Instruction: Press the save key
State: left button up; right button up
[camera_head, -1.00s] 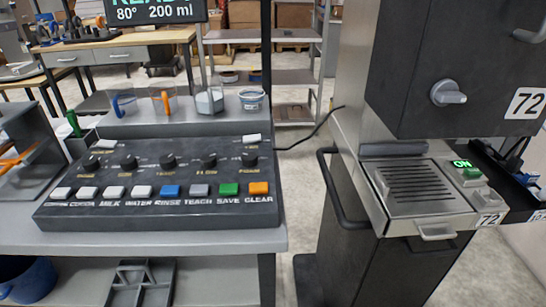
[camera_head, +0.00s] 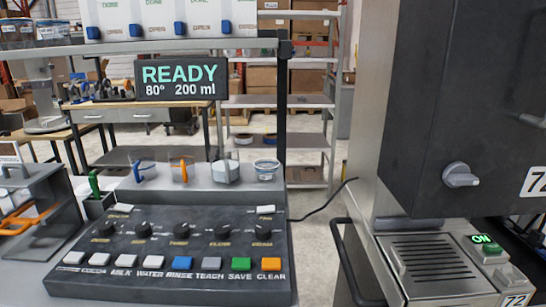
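The green SAVE key (camera_head: 241,264) is in the front row of the dark control panel (camera_head: 65,284), between the grey TEACH key (camera_head: 211,264) and the orange CLEAR key (camera_head: 271,264). The blue RINSE key (camera_head: 180,263) and several white keys are further left in the same row. Several black knobs stand behind the keys. The display (camera_head: 181,80) above the panel reads READY, 80° and 200 ml. Neither of my grippers shows in the head view, and nothing covers the SAVE key.
A grey ledge (camera_head: 205,191) behind the panel holds jugs and a small tub (camera_head: 266,169). A dark machine (camera_head: 440,90) with a lit green ON button (camera_head: 487,245) stands at right. A black cable runs between. Open floor shows behind.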

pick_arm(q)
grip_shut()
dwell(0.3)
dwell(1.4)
